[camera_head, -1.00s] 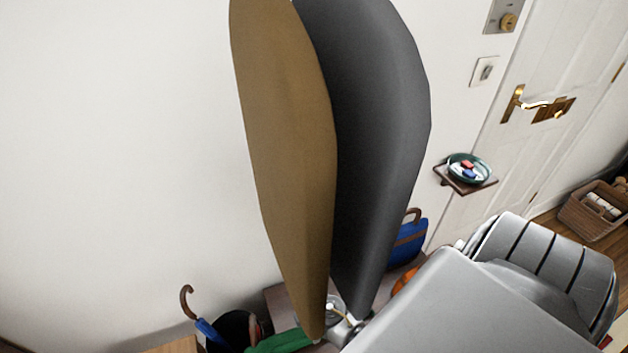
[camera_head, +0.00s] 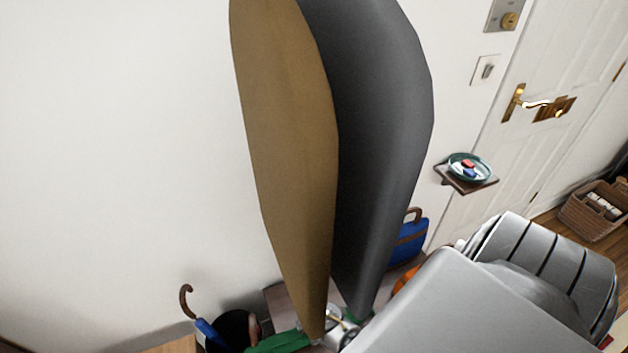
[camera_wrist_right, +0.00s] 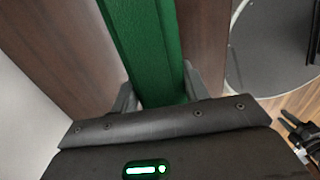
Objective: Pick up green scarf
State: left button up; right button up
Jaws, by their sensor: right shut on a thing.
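The green scarf (camera_head: 282,342) shows as a strip low in the head view, partly behind the tip of a tall brown shape. A small green patch also shows below the dark grey shape beside it. In the right wrist view the scarf (camera_wrist_right: 150,45) is a long green textured band running between the two fingers of my right gripper (camera_wrist_right: 158,92). The right gripper is shut on the scarf. In the head view it is mostly hidden low behind the brown and grey shapes and my arm.
The tall brown (camera_head: 285,150) and dark grey (camera_head: 385,130) shapes block the centre. A blue umbrella (camera_head: 208,333) stands at lower left, and a blue bag (camera_head: 408,245) behind. A small shelf (camera_head: 466,181) holds a dish. Dark wood (camera_wrist_right: 70,45) flanks the scarf.

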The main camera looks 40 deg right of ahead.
jog(key=shift+c, duration=0.7)
jog(key=shift+r, duration=0.2)
